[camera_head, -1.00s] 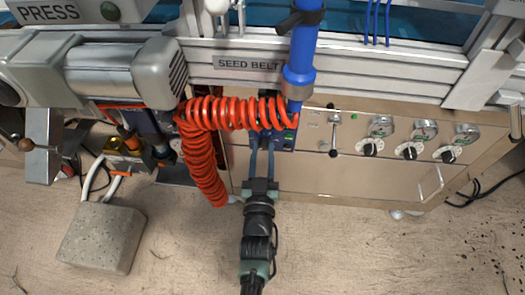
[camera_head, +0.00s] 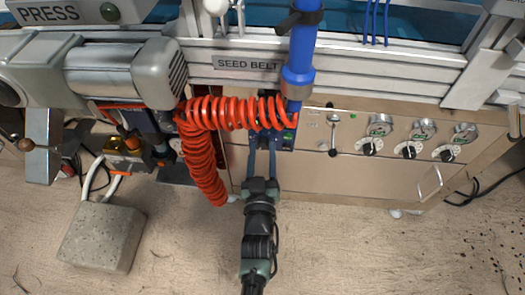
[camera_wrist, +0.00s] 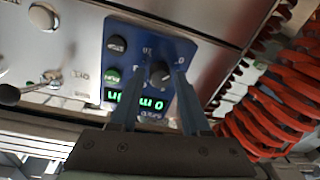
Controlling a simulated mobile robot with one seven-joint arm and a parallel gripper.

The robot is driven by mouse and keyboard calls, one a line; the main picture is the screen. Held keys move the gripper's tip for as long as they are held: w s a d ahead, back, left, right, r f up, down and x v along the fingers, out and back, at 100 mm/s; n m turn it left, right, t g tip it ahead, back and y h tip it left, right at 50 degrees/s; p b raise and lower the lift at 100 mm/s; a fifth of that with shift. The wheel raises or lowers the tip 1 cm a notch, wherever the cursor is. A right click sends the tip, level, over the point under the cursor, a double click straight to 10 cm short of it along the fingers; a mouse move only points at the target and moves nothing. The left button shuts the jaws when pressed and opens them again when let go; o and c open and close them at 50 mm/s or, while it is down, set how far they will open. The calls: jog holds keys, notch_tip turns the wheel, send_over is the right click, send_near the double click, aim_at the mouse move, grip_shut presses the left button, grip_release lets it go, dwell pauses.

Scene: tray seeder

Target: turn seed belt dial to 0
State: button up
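The seed belt control is a small blue panel (camera_wrist: 120,38) under the SEED BELT label (camera_head: 246,64). In the wrist view it carries a dark dial (camera_wrist: 160,73), another dark knob (camera_wrist: 117,44), a green-lit button (camera_wrist: 112,75) and a green display (camera_wrist: 136,100). The display is partly behind a finger, and I cannot read it surely. My gripper (camera_wrist: 163,70) reaches the panel with its two blue fingers apart, one on each side of the dial. I see no clear contact with it. In the head view my gripper (camera_head: 262,150) comes from below, and the orange hose hides much of the panel.
An orange coiled hose (camera_head: 203,160) hangs close left of my gripper and over the panel. A blue vertical pipe (camera_head: 299,50) stands above. A lever (camera_head: 333,135) and several gauges with black knobs (camera_head: 369,147) are to the right. A concrete block (camera_head: 102,236) lies at lower left.

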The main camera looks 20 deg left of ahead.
jog(key=shift+o, duration=1)
jog(key=p+v, duration=0.4)
jog(key=v, duration=0.9)
jog(key=shift+p, duration=0.35)
jog(key=shift+f, duration=0.1)
